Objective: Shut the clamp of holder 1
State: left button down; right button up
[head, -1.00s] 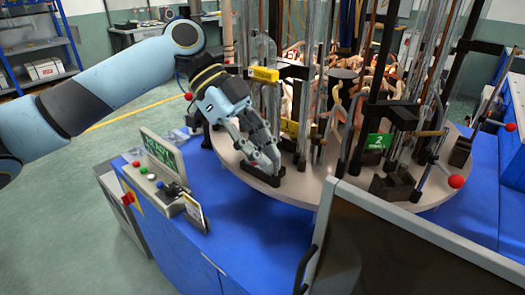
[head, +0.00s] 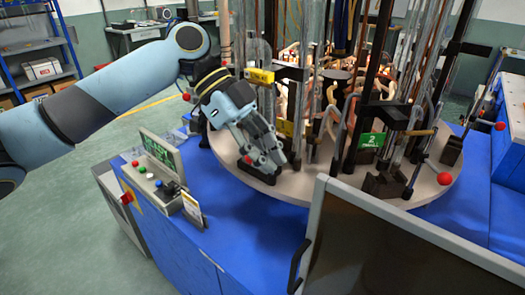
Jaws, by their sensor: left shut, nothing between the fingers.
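My left gripper (head: 275,165) comes in from the left over the front-left rim of the round carousel plate (head: 228,150). Its fingers are shut, empty and point down and right. They are just above or against a low black holder base (head: 252,170), whose clamp they largely cover. I cannot tell whether they touch it, nor whether that clamp is open. Yellow tags (head: 260,76) and (head: 285,127) are near the gripper, but no number is readable. Holder 2 has a green tag (head: 371,140) and stands to the right. My right gripper is not in view.
Tall glass tubes and black posts crowd the plate behind the gripper. Holder 2's lever ends in a red knob (head: 445,178). A button console (head: 160,185) with a small screen stands front left. A large dark panel (head: 400,240) fills the front right.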

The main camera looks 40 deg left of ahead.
pick_arm(q)
jog(key=a+r, duration=0.1)
jog(key=r, duration=0.1)
jog(key=a+r+b, duration=0.1)
jog(key=a+r, duration=0.1)
jog(key=w+a+r+b, duration=0.1)
jog(key=a+r, duration=0.1)
jog(key=r, duration=0.1)
jog(key=shift+w+a, duration=0.1)
jog(key=shift+a, duration=0.15)
jog(key=shift+r, duration=0.3)
jog(key=shift+a, duration=0.15)
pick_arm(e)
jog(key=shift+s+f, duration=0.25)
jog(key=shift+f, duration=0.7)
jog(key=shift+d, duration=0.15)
